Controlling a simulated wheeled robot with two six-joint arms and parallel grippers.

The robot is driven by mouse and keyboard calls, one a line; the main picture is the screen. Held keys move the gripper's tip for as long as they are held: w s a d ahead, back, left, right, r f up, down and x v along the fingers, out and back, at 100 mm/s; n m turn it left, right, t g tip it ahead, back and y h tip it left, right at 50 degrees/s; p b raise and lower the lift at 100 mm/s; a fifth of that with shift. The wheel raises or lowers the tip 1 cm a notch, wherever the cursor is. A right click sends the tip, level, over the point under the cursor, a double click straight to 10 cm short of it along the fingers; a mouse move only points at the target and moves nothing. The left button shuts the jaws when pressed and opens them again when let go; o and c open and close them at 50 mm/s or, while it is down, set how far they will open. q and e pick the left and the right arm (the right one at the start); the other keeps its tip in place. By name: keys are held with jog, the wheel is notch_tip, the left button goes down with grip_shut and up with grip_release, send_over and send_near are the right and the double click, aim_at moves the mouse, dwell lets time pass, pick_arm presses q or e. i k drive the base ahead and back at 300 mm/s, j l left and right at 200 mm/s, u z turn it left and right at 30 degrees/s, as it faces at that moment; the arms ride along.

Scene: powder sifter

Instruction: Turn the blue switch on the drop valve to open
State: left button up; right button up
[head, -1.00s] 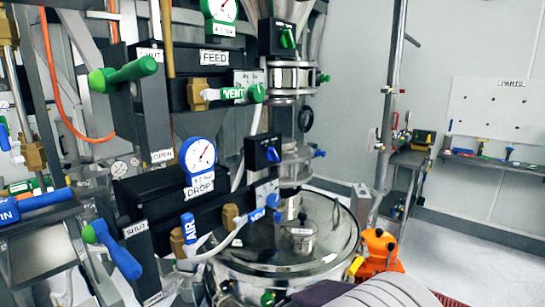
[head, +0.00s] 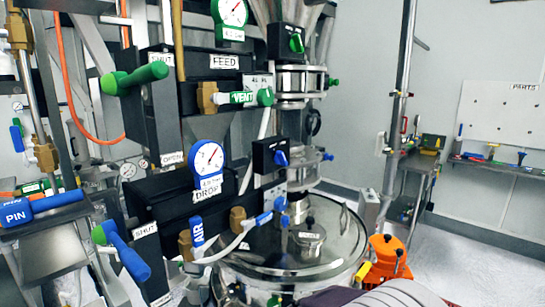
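The drop valve panel is a black block with the white label DROP (head: 207,193) and a blue-rimmed gauge (head: 208,158). To its right, a small black box (head: 264,157) carries a blue switch knob (head: 281,158); its knob looks near upright, and I cannot read markings beside it. On the panel's left is a blue lever handle (head: 128,256), close to a SHUT label (head: 145,230). An OPEN label (head: 172,158) is higher up. Neither gripper is visible.
Above is the FEED panel (head: 224,62) with a green lever (head: 143,76) and a green knob (head: 296,43). A steel vessel with a glass lid (head: 335,235) stands below the valve column. An orange object (head: 386,255) sits to the right. Open floor (head: 470,270) lies further right.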

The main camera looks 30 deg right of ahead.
aim_at(279, 158)
jog(key=k+l, duration=0.2)
jog(key=l, duration=0.2)
jog(key=k+l, duration=0.2)
jog(key=l, duration=0.15)
jog(key=k+l, duration=0.2)
jog(key=l, duration=0.7)
